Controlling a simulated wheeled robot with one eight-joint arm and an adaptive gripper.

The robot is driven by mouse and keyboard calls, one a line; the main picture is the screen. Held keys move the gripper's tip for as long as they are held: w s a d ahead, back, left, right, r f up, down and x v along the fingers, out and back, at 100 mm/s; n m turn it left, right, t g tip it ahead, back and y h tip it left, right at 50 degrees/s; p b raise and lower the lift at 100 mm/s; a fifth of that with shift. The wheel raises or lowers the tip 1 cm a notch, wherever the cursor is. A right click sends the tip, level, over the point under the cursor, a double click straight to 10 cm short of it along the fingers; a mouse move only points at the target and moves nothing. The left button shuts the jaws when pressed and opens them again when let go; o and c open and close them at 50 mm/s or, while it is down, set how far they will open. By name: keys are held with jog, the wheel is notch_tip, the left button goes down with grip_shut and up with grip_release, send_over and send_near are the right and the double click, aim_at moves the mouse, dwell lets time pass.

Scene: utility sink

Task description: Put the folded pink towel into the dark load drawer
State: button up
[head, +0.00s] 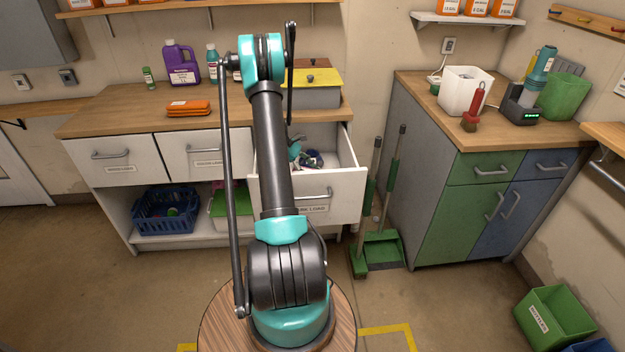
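The dark load drawer (345,188) is pulled open, at the right end of the white counter unit; its label is partly hidden by my arm and ends in "LOAD". Small dark, purple and white items (312,160) lie inside it. My gripper (296,152) is at the open drawer, mostly hidden behind my own arm; I cannot see its fingers clearly or whether it holds anything.
A purple jug (181,65) and small bottles stand at the counter's back. A yellow-lidded bin (312,90) stands behind the drawer. A blue basket (166,212) is on the lower shelf. A green broom and dustpan (382,248) stand right of the drawer.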

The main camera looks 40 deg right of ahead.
jog(key=shift+f, duration=1.45)
jog(key=shift+f, duration=0.6)
jog(key=o, duration=1.4)
jog(key=shift+r, duration=0.1)
jog(key=shift+r, duration=0.3)
jog(key=v, duration=1.2)
jog(key=shift+r, duration=0.2)
